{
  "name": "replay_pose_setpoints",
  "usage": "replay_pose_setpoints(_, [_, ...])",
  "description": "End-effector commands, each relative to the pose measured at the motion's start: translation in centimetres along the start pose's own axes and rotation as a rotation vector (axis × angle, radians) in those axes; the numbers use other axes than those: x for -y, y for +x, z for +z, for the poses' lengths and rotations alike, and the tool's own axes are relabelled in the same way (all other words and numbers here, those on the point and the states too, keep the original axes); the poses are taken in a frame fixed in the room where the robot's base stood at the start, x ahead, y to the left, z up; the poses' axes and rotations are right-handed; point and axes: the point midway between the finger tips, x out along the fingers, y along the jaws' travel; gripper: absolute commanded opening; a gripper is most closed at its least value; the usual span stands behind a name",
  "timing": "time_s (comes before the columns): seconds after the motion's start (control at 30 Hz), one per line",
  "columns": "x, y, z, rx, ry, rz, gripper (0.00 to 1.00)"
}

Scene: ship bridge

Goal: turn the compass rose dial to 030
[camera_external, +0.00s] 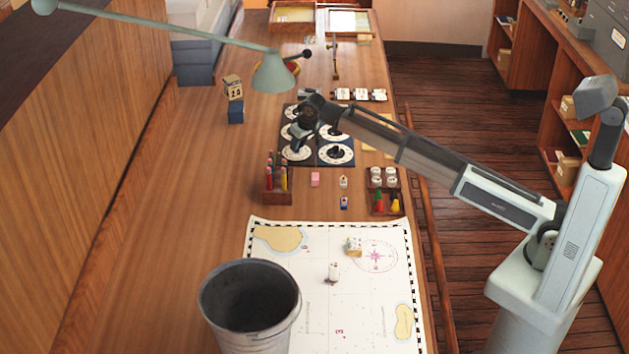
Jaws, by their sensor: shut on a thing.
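A dark panel (317,161) with several round white dials and black knobs lies on the long wooden counter. The markings are too small to read, so I cannot tell which dial bears the compass rose or where it points. My gripper (297,146) points down over the near left dial (296,155) and is shut on its knob, which the fingers mostly hide. The near right dial (337,155) is in clear view beside it. The far dials are partly hidden by my arm.
A chart (290,240) and a grey bucket (212,312) lie closer still. A lamp (273,75) overhangs the counter. The counter left of the panel is mostly clear.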

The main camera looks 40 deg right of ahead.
Motion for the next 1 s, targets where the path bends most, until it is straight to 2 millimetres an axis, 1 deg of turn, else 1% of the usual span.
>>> replay_pose_setpoints(0.3, [0.07,-0.01,-0.02,0.001,0.073,0.03,0.0])
replay_pose_setpoints(0.73, [0.06,0.0,-0.01,0.001,0.079,0.033,0.0])
replay_pose_setpoints(0.77, [0.06,0.0,-0.01,0.001,0.079,0.033,0.27])
replay_pose_setpoints(1.0, [0.07,0.0,0.0,0.001,0.079,0.033,0.5])
